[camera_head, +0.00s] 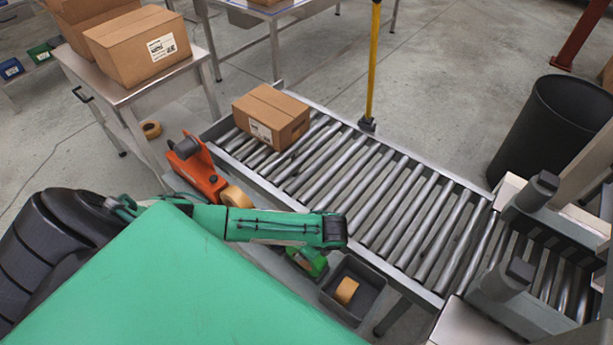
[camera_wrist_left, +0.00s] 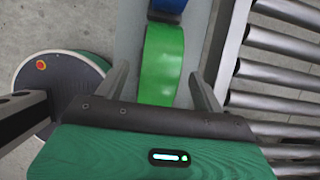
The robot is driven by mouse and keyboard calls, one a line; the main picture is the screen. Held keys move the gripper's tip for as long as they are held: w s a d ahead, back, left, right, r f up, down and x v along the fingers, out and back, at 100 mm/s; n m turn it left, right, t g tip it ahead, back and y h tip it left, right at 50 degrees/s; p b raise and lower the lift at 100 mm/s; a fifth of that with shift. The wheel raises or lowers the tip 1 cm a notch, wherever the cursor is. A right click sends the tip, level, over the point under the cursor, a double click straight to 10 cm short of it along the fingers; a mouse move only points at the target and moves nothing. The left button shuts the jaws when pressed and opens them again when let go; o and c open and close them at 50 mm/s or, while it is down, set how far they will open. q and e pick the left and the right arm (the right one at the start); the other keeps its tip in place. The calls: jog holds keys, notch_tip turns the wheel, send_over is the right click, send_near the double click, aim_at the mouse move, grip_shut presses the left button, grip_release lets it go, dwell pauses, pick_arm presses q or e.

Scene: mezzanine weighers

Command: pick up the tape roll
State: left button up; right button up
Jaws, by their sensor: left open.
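Several tan tape rolls show in the head view. One (camera_head: 236,196) is by the orange tape dispenser (camera_head: 201,170) at the conveyor's near side. Another (camera_head: 346,290) lies in a small dark grey bin (camera_head: 367,280). A third (camera_head: 151,129) is low down beside the steel table. I cannot tell which one the task means. My left gripper (camera_wrist_left: 158,73) is open in the left wrist view, above a green curved object (camera_wrist_left: 162,62), with no tan roll between the fingers. In the head view its fingers are hidden by my arm. My right gripper is not in view.
The roller conveyor (camera_head: 375,182) runs along the right of my arm, with a cardboard box (camera_head: 271,117) on it. A yellow post (camera_head: 373,60) stands at its far side. A green object (camera_head: 309,262) sits just left of the bin. A black waste bin (camera_head: 550,125) stands at the right.

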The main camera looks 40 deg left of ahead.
pick_arm(q)
jog(key=shift+x, duration=1.2)
grip_shut()
jog(key=shift+r, duration=0.1)
